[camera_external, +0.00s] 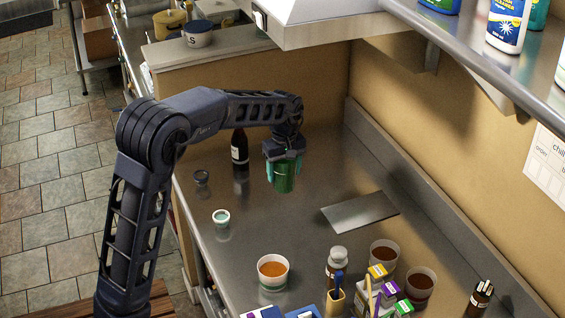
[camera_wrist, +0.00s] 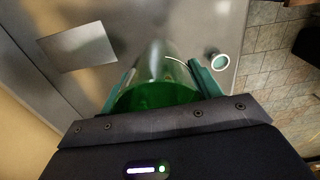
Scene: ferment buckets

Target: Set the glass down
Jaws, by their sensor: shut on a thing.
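My gripper (camera_external: 284,168) is shut on a green glass (camera_external: 284,180), with one teal finger on each side of it. The glass hangs upright below the gripper over the steel counter (camera_external: 255,226). Whether its base touches the counter cannot be told. In the wrist view, the glass (camera_wrist: 160,75) shows a clear wall and deep green inside, between the two fingers of my gripper (camera_wrist: 165,75). The near side of the glass is partly hidden by the gripper body.
A dark bottle (camera_external: 239,150) and a small jar (camera_external: 201,178) stand left of the glass. A white-rimmed cup (camera_external: 221,216) is nearer. A flat metal plate (camera_external: 360,212) lies to the right. Orange-filled tub (camera_external: 273,268), bottles and small boxes crowd the front. Counter between plate and cup is clear.

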